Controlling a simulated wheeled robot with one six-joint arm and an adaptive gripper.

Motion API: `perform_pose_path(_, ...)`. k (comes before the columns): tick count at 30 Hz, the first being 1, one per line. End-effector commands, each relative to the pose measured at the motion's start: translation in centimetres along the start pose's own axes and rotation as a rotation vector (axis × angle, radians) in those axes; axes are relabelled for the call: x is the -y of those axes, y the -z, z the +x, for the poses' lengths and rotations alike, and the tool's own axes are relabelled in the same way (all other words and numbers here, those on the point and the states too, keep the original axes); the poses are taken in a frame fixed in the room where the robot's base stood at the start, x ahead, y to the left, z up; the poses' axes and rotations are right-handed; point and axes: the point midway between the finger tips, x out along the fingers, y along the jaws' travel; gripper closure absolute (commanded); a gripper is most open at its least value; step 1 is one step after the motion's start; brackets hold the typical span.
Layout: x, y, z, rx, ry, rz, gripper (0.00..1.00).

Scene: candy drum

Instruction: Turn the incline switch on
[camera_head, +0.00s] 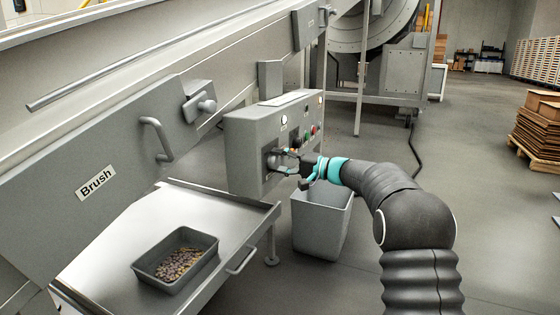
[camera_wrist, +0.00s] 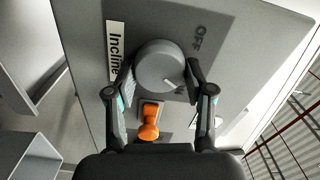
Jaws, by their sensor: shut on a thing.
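The Incline switch is a round grey knob (camera_wrist: 160,66) on the grey control box (camera_head: 245,150), beside a white label (camera_wrist: 115,50) reading "Incline". "OFF" is printed at the knob's upper right in the wrist view. A short white mark on the knob's face points to the lower right, towards small print partly hidden by the right finger. My gripper (camera_wrist: 160,82) has one finger on each side of the knob and is shut on it. In the head view my gripper (camera_head: 285,160) reaches the box's front from the right, and the knob (camera_head: 271,159) is partly covered.
An orange-topped control (camera_wrist: 150,120) sits just below the knob, between my fingers. A grey bin (camera_head: 322,222) stands below the box. A metal table (camera_head: 120,240) with a tray of candies (camera_head: 205,243) is at lower left. Open floor lies to the right.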

Motion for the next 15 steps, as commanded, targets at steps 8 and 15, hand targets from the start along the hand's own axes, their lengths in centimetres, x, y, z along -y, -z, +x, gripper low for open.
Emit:
perform_pose_path(8, 0.13, 0.09, 0.05, -0.003, 0.002, 0.154, 0.82)
perform_pose_path(15, 0.06, 0.08, 0.05, -0.003, 0.002, 0.216, 0.82)
